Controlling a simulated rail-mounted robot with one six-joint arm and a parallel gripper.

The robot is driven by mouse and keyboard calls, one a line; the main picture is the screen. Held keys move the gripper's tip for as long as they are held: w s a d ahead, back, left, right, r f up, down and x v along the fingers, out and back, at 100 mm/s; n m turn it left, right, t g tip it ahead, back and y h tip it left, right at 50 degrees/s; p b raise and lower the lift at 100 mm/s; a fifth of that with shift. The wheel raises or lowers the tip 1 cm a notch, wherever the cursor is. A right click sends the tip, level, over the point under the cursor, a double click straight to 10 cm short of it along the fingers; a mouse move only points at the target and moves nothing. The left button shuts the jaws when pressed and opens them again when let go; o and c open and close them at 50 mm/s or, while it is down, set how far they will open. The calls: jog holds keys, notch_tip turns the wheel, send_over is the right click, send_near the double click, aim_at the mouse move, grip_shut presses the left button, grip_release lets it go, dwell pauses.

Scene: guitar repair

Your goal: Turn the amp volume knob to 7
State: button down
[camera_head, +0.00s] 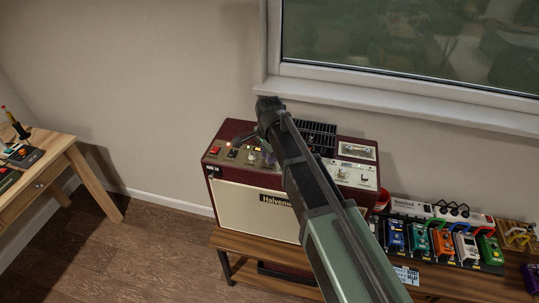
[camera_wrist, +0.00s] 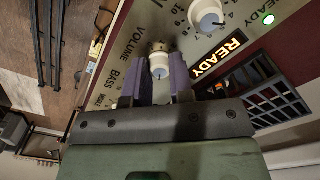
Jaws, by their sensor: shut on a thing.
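The amp (camera_head: 240,200) is dark red with a cream grille and stands on a wooden bench below the window. Its control panel shows in the wrist view, with the words VOLUME and BASS printed to the left of a pale knob (camera_wrist: 160,66). I take this for the volume knob. My gripper (camera_wrist: 162,76) has its two purple fingers on either side of this knob and is shut on it. The knob's pointer and number are too small to read. In the head view my arm crosses the amp and hides much of the panel.
A second pale knob (camera_wrist: 208,18) sits near the READY label, with a lit green lamp (camera_wrist: 268,19) and dark vent slots close by. A pedalboard (camera_head: 440,245) with colourful pedals is right of the amp. A wooden table (camera_head: 45,175) stands left, with open floor between.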

jog(key=c, duration=1)
grip_release()
notch_tip(320, 180, up, 11)
jog(key=p, duration=1.1)
jog(key=shift+f, duration=0.1)
